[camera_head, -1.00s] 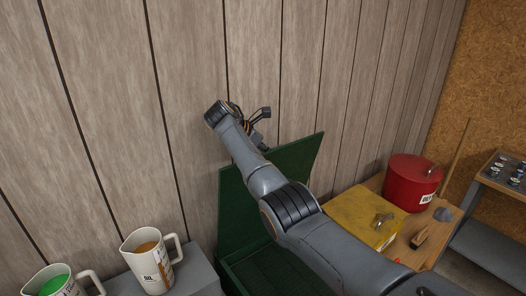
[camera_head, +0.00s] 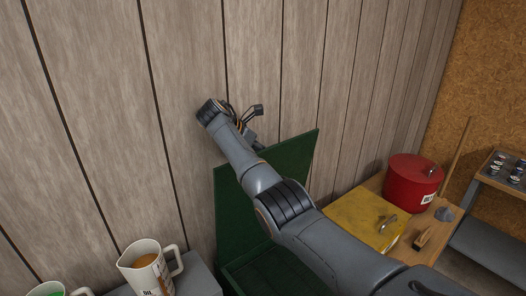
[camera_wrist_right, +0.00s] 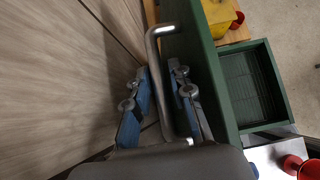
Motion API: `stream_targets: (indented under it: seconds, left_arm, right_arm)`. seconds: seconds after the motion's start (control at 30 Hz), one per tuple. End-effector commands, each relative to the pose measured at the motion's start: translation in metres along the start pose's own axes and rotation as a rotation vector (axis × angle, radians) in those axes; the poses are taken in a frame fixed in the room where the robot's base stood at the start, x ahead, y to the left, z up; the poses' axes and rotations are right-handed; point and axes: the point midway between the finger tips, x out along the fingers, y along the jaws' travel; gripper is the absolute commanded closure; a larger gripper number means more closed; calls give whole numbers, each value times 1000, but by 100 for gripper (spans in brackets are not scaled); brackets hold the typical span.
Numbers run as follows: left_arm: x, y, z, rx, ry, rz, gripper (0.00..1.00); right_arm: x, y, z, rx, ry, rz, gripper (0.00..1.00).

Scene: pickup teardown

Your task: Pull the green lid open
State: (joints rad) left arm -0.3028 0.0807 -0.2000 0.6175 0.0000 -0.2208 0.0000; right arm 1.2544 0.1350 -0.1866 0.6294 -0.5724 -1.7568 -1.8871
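The green lid (camera_head: 290,158) stands raised, roughly upright, at the back of the green box (camera_head: 275,272). My right arm crosses over the lid in the head view. My right gripper (camera_head: 256,122) is near the wall, above and behind the lid. In the right wrist view the gripper (camera_wrist_right: 163,105) is open, with its two blue-padded fingers on either side of a metal bar handle (camera_wrist_right: 163,78). Gaps show between the handle and the fingers. The green lid (camera_wrist_right: 208,75) runs beside the right finger. My left gripper is out of view.
A plank wall (camera_head: 185,80) is close behind the gripper. A yellow box (camera_head: 358,215) and a red can (camera_head: 412,183) are on the wooden bench at right. A pitcher of brown liquid (camera_head: 140,275) stands at lower left. The box interior (camera_wrist_right: 250,85) looks empty.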

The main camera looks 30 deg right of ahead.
Motion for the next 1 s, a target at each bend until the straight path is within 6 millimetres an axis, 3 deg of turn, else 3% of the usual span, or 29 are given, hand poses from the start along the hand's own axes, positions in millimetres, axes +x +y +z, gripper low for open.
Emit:
stream_targets:
  seconds: [0.27,0.7,1.0]
  left_arm:
    - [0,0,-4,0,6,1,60]
    - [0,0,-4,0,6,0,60]
    - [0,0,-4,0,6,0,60]
  right_arm:
    - [-7,0,0,1,-1,2,78]
    - [-92,1,0,0,-1,3,78]
    - [-119,1,0,0,0,-1,78]
